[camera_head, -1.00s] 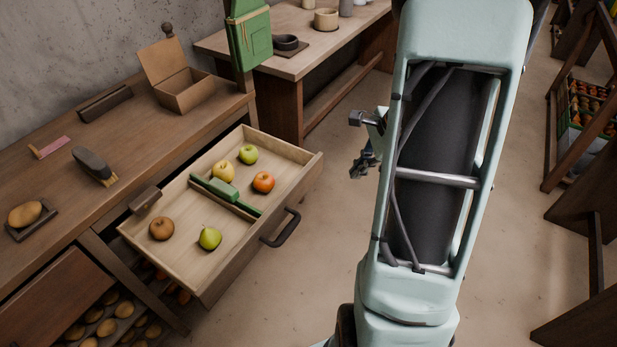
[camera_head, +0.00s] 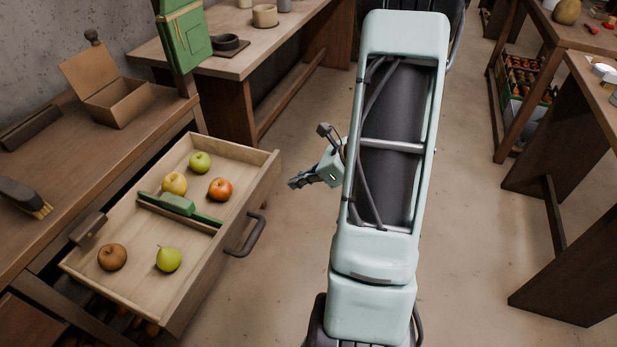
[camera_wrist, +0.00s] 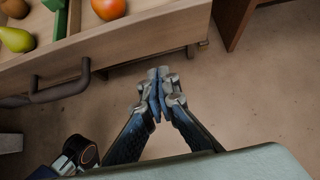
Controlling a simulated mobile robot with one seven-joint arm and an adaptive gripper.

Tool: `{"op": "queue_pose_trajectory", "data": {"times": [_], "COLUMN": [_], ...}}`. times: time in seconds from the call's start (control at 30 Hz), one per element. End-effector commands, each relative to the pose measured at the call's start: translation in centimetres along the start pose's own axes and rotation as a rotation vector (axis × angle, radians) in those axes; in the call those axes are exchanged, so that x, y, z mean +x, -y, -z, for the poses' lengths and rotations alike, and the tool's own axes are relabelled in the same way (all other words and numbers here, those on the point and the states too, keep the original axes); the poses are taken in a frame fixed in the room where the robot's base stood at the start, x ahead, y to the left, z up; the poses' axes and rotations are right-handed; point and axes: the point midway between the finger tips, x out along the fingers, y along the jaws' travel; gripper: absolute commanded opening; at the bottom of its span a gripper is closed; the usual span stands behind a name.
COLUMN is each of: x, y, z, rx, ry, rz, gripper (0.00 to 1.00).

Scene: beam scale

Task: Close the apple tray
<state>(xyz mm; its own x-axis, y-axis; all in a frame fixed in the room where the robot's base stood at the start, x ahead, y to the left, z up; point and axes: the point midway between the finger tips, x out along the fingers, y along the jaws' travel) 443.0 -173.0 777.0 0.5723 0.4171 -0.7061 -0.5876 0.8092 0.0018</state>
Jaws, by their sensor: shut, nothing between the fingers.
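The apple tray (camera_head: 136,290) is a pale wooden drawer pulled out from the workbench at left in the head view. It holds several fruits, among them a red-orange apple (camera_head: 220,189) and a green pear (camera_head: 169,259), with a green divider (camera_head: 178,205) across it. Its dark bar handle (camera_head: 246,236) is on the front face and also shows at left in the wrist view (camera_wrist: 58,88). My gripper (camera_head: 291,184) is shut and empty, to the right of the tray front and apart from it. In the wrist view its fingertips (camera_wrist: 158,72) meet beside the handle, over floor.
An open cardboard box (camera_head: 118,98) and a brush (camera_head: 24,196) sit on the workbench (camera_head: 60,150). A second table (camera_head: 225,62) stands behind, and more tables (camera_head: 560,190) stand at right. The floor between is clear.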

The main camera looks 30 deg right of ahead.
Motion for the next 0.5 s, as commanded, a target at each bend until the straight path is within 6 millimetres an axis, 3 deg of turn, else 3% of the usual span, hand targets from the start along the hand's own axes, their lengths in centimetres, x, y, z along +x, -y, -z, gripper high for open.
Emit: {"op": "queue_pose_trajectory", "data": {"times": [0.13,0.3,0.5], "x": [3.1,4.6,5.3], "y": [-0.1,0.0,0.0], "z": [-0.1,-2.0,-2.8], "rx": [-0.003,-0.004,-0.001], "ry": [-0.001,-0.001,-0.001], "rz": [-0.002,0.000,0.001], "gripper": [0.00,0.00,0.00]}}
